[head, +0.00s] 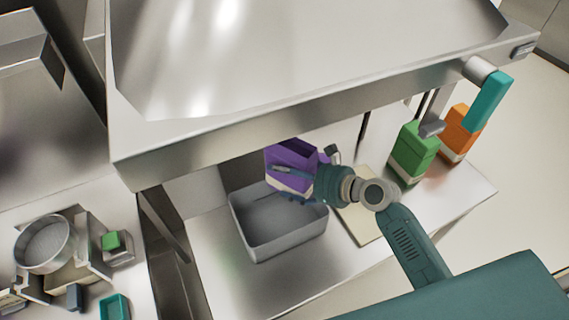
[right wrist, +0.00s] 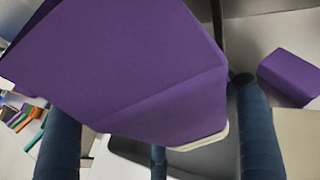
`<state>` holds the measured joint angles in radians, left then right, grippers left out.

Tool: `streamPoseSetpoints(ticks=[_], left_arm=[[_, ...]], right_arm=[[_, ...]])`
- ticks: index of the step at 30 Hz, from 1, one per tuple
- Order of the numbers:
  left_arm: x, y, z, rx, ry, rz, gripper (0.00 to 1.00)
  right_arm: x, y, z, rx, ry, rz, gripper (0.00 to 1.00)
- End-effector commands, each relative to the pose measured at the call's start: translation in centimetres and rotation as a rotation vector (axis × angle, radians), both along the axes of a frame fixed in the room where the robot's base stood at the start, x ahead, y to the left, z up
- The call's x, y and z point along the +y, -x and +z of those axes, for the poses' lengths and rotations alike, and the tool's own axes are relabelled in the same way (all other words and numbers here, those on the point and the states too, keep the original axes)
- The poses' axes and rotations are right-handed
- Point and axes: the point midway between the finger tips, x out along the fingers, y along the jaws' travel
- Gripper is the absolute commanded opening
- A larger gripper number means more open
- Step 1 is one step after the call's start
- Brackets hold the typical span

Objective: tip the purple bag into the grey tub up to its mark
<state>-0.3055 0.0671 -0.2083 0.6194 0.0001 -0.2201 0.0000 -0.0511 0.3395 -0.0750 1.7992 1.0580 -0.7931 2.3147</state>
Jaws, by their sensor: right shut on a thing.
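The purple bag (head: 290,155) is above the back right edge of the grey tub (head: 262,254), with a pale band along its lower end. My right gripper (head: 283,183) is shut on the bag, its fingers around the lower part. In the right wrist view the bag (right wrist: 130,70) fills much of the picture between the blue fingers, and it looks tilted. Part of the grey tub (right wrist: 125,150) shows below it. The tub's visible floor looks bare in the head view; I cannot make out a mark. My left gripper is not in view.
A steel hood or shelf (head: 300,100) hangs over the back of the counter. A green bag (head: 413,150) and an orange bag (head: 460,130) stand at the right. A pale board (head: 358,222) lies beside the tub. Another purple block (right wrist: 290,75) shows in the wrist view.

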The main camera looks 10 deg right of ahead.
Motion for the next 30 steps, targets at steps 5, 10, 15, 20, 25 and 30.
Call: streamPoseSetpoints(ticks=[5, 10, 15, 20, 25, 30], left_arm=[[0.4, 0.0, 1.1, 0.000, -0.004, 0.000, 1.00], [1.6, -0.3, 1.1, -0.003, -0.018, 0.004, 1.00], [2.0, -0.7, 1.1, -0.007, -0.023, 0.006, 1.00], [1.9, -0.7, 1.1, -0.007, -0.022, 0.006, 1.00], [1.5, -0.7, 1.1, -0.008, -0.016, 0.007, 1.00], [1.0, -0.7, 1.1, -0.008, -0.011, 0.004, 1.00]], right_arm=[[0.6, -0.6, -0.2, -0.011, -0.003, -0.010, 0.40], [0.6, -0.7, -0.5, -0.019, 0.005, -0.011, 0.40], [0.3, -0.9, -0.4, -0.035, 0.024, -0.012, 0.40], [0.1, -1.1, -0.4, -0.053, 0.046, -0.011, 0.40], [-0.2, -1.3, -0.4, -0.073, 0.068, -0.012, 0.40], [-0.4, -1.5, -0.3, -0.092, 0.090, -0.011, 0.40]])
